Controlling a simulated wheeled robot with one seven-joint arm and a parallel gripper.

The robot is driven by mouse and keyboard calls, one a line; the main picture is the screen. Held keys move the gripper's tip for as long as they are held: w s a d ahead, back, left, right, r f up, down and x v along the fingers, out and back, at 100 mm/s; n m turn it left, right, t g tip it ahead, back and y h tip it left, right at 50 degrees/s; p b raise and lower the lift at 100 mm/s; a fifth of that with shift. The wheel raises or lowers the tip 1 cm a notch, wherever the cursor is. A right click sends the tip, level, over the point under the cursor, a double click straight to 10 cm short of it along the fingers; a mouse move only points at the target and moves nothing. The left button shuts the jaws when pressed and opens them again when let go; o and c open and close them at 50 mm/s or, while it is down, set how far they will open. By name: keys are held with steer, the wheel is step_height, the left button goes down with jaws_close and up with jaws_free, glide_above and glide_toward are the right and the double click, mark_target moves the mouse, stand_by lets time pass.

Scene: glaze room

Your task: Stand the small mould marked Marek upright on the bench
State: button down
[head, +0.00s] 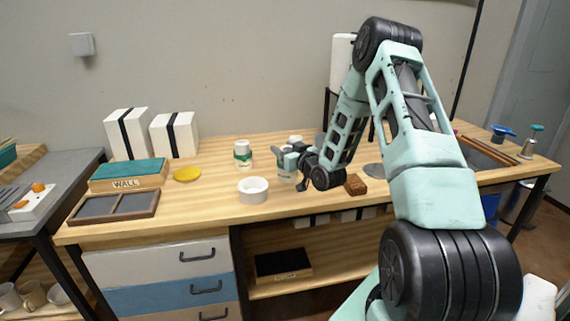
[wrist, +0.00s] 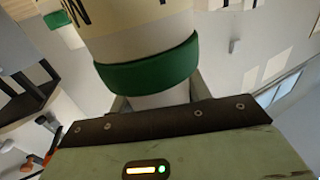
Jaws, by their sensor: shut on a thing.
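My gripper (head: 289,165) is low over the middle of the bench (head: 215,200), shut on a small cream mould. In the wrist view the mould (wrist: 140,32) fills the top middle, with a green band (wrist: 148,68) around it near the jaws. Dark lettering on it is cut off by the frame edge, so I cannot read the name. In the head view the jaws hide much of it, and I cannot tell whether it touches the bench. A similar white mould with a green band (head: 243,154) stands upright to the left of my gripper.
A white ring-shaped bowl (head: 253,190) stands just left and in front of my gripper. A brown block (head: 355,184) lies to the right. A yellow disc (head: 187,174), a teal-topped WALL box (head: 128,177) and a divided tray (head: 115,207) are further left. White boxes (head: 175,135) stand behind.

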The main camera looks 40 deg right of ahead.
steer(key=shift+f, duration=2.1)
steer(key=shift+f, duration=0.2)
steer(key=c, duration=0.7)
jaws_free()
